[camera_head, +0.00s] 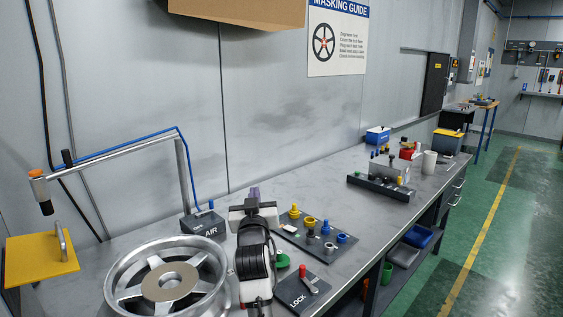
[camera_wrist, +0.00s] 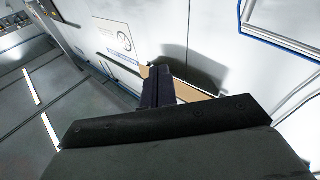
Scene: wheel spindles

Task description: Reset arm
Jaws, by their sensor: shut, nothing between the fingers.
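My arm rises over the workbench (camera_head: 345,190) in the head view, between the silver wheel (camera_head: 115,284) and a dark plate of coloured knobs. Nothing is held. The lower part of my arm hides part of the bench and the wheel's right edge.
A blue-piped air stand (camera_head: 183,170) and a yellow panel (camera_head: 42,258) stand at left. The knob plate (camera_head: 320,255) and a red-handled LOCK box (camera_head: 303,290) are right of my arm. A cardboard-coloured box (camera_head: 240,10) overhangs above. Bench space beyond the knobs is partly clear.

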